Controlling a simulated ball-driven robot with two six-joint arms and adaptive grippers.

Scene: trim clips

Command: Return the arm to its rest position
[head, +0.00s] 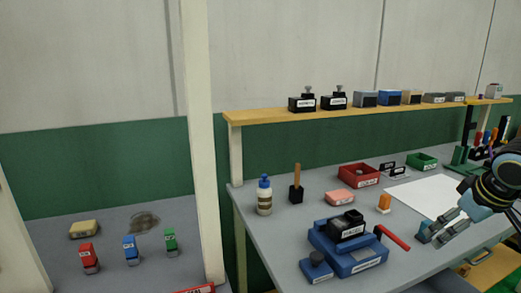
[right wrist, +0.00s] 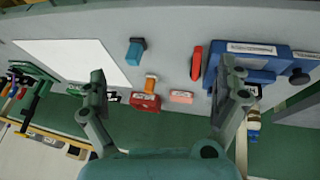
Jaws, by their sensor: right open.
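My right gripper (head: 439,232) hangs over the right part of the grey workbench (head: 290,230) in the head view, its arm coming in from the right edge. In the right wrist view its two fingers (right wrist: 165,82) stand wide apart with nothing between their tips. It is open and empty, above the bench. A small blue block (right wrist: 136,50) shows beyond the fingers in the right wrist view, near an orange-handled piece (right wrist: 151,84). My left gripper is not in view.
A red tray (head: 358,175), white sheet (head: 425,195) and glue bottle (head: 264,198) are on the bench. A shelf (head: 370,110) with several stamps runs behind. A post (head: 203,150) stands left.

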